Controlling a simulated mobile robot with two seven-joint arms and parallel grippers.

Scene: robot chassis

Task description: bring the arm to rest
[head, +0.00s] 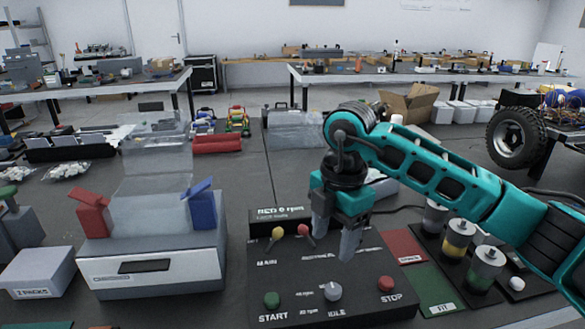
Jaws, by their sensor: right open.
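My right arm (440,180) is teal and black and comes in from the right, reaching across the upper right of the bench. My right gripper (335,240) points down over the black control panel (262,247), with its two grey fingers apart and nothing visible between them. The panel carries a green START button (271,299), a grey IDLE knob (333,291), a red STOP button (386,284), a yellow-tipped lever (277,232) and a red-tipped lever (303,231). I cannot tell whether the fingers touch the panel. My left gripper is not in view.
A grey machine (150,272) with a red clamp (92,212) and a blue clamp (202,208) stands left of the panel. A cardboard box (412,103) stands behind the arm.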

